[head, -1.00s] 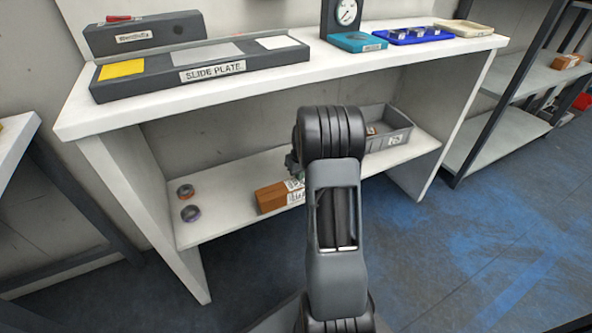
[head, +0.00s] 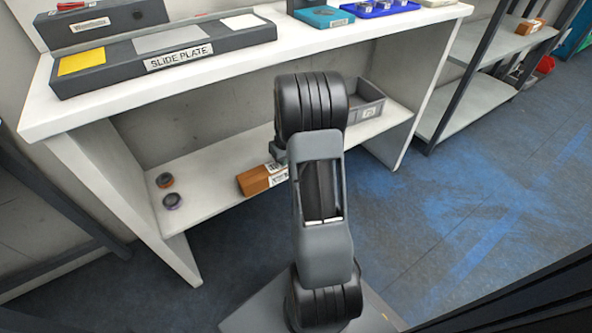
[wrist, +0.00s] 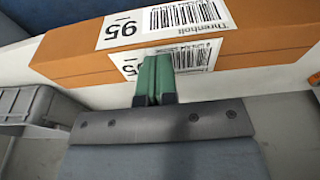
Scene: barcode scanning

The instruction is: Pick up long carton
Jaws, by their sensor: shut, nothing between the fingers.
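The long carton (head: 256,182) is orange-brown with a white barcode label. It lies on the lower shelf (head: 215,200) of the white bench in the head view, its right end hidden behind my arm. In the wrist view the carton (wrist: 75,47) spans the top of the picture, with a label reading "Threnholt" and 95. My gripper (wrist: 155,72) has green fingertips, closed together and empty. They overlap the carton's near side and lower label in the picture; I cannot tell whether they touch it.
The bench top (head: 130,107) overhangs the shelf and bears a slide plate (head: 160,50).

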